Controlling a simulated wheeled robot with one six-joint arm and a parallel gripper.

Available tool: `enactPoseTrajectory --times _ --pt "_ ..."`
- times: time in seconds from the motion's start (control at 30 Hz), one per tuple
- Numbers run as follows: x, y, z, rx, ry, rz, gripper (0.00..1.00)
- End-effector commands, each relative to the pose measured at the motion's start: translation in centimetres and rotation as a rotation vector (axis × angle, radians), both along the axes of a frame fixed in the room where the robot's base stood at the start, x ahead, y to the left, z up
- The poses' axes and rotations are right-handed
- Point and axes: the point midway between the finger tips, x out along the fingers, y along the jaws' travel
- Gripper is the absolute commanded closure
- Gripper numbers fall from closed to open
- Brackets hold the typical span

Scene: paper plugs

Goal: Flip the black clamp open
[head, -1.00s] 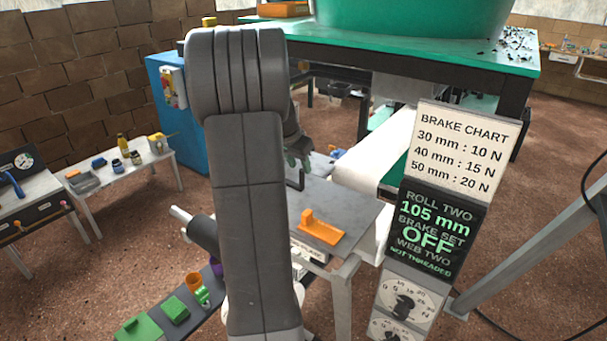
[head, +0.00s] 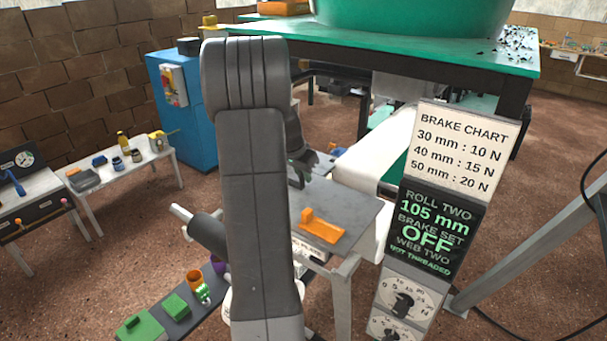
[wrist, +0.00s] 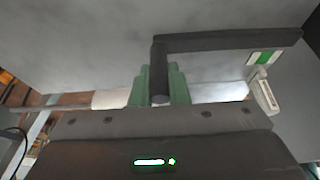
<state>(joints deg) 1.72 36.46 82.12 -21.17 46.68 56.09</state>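The black clamp (wrist: 225,42) shows in the wrist view as a dark bar across the top, with a short post coming down at its left end. In the head view, the clamp (head: 296,180) is a small dark bracket on the grey table, partly hidden by my arm. My gripper (wrist: 159,88) has green fingertips, one on each side of the post in the wrist view. They look close together, but whether they touch the post is unclear. In the head view my gripper (head: 303,163) is at the clamp, mostly behind my arm.
An orange block (head: 322,228) lies on the grey table (head: 352,205) right of the clamp. A sign with a brake chart (head: 463,150) stands at the right. A white roller web (head: 385,150) is behind the table. A green-topped bench (head: 420,55) is at the back.

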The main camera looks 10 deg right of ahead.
Motion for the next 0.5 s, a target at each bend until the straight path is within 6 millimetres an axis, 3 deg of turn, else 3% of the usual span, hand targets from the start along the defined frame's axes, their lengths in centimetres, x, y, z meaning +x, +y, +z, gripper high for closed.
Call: enactPoseTrajectory --times 0.27,0.5 --pt "0.1 0.1 0.5 -0.016 0.016 0.002 1.00" --pt "0.6 0.6 2.6 -0.098 0.099 0.002 1.00"
